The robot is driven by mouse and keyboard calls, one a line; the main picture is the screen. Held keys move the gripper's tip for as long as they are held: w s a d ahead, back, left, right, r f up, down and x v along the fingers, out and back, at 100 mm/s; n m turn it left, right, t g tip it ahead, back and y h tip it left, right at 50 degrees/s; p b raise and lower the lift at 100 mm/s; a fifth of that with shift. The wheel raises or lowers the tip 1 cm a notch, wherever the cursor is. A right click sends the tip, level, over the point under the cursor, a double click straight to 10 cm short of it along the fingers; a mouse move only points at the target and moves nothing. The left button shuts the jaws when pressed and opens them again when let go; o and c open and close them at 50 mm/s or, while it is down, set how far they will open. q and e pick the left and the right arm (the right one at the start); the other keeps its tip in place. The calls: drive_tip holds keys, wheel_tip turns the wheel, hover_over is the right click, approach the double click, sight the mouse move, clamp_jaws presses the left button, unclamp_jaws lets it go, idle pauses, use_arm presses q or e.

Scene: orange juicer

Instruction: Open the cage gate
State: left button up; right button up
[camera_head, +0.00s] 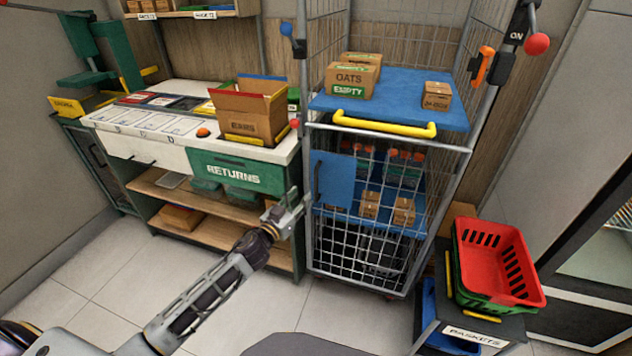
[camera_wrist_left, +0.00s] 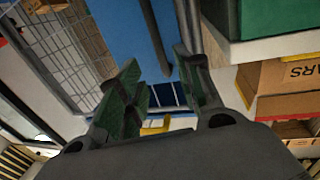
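The cage gate (camera_head: 365,245) is the wire-mesh lower front of the metal cage and stands closed against the frame. A blue plate (camera_head: 337,180) with a dark upright handle (camera_head: 317,180) is on the gate's left side. My left gripper (camera_head: 296,205) is just left of and slightly below the handle. In the left wrist view the fingers (camera_wrist_left: 160,88) are spread apart with nothing gripped. The dark handle bar (camera_wrist_left: 155,38) runs down in front of the blue plate (camera_wrist_left: 115,35), toward the gap between the fingertips. I cannot tell how deep the bar lies. My right gripper is out of view.
The returns counter (camera_head: 240,172) stands close left of the cage, with an open carton (camera_head: 250,112) on top. A yellow bar (camera_head: 384,124) edges the cage's upper blue shelf (camera_head: 400,90). Floor in front is clear.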

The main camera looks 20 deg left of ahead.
sight(315, 182)
use_arm(q)
drive_tip(key=x, duration=0.5)
drive_tip(key=shift+w, duration=0.2)
drive_tip(key=shift+w+d, duration=0.2)
drive_tip(key=shift+w, duration=0.35)
drive_tip(key=shift+x, duration=1.5)
drive_tip(key=shift+w+d, duration=0.15)
drive_tip(key=shift+w, duration=0.5)
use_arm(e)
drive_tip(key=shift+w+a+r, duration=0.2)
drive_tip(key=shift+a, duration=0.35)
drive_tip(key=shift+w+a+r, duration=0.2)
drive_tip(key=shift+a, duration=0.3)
use_arm(q)
drive_tip(key=c, duration=0.7)
clamp_jaws()
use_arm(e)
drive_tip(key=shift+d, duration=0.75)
